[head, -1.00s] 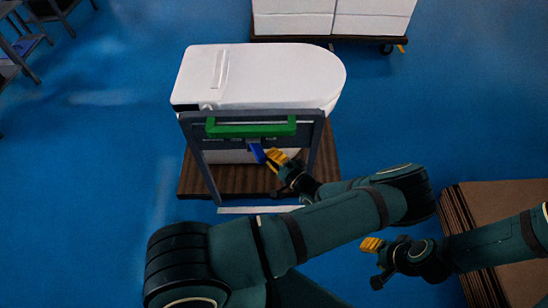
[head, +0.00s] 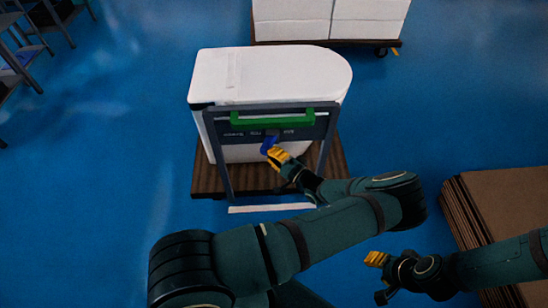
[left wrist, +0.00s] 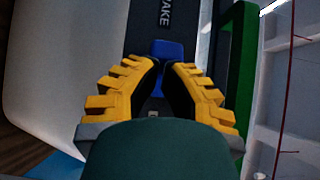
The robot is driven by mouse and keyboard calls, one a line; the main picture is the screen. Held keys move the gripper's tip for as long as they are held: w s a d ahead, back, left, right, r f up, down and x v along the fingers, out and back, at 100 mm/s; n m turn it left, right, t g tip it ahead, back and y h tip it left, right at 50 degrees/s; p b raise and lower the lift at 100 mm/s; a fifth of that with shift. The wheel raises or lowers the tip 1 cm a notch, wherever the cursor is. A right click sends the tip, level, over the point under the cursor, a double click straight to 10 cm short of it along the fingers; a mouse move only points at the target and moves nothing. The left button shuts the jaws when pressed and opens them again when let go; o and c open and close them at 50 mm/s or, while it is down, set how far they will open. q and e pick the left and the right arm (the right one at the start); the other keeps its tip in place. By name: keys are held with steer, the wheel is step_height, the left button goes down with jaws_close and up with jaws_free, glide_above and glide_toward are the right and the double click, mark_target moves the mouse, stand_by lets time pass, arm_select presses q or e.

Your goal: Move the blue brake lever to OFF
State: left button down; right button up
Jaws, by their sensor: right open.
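The blue brake lever (head: 268,145) hangs from the dark crossbar of the cart's upright frame (head: 219,155), below the green handle (head: 285,119). It slants down to the left in the head view. My left gripper (head: 274,153) is at the lever. In the left wrist view, its yellow fingers (left wrist: 162,78) are close together with blue of the lever (left wrist: 168,49) between and just beyond the tips, so it looks shut on the lever. Letters reading "AKE" show on the bar. The lever's exact setting cannot be read. My right gripper (head: 376,260) is open and empty, low at right.
A white toilet (head: 270,75) sits on the cart's brown wooden base (head: 205,178) behind the frame. White boxes (head: 330,20) stand on a wheeled base at the back. Stacked brown sheets (head: 490,200) lie at right. Blue floor is clear at left.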

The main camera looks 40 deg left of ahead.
arm_select(q)
steer(key=shift+s+a, duration=0.15)
steer(key=shift+a, duration=0.15)
arm_select(e)
steer(key=shift+s+a+r, duration=0.1)
steer(key=shift+s+a, duration=0.1)
steer(key=shift+a, duration=0.05)
steer(key=shift+s, duration=0.1)
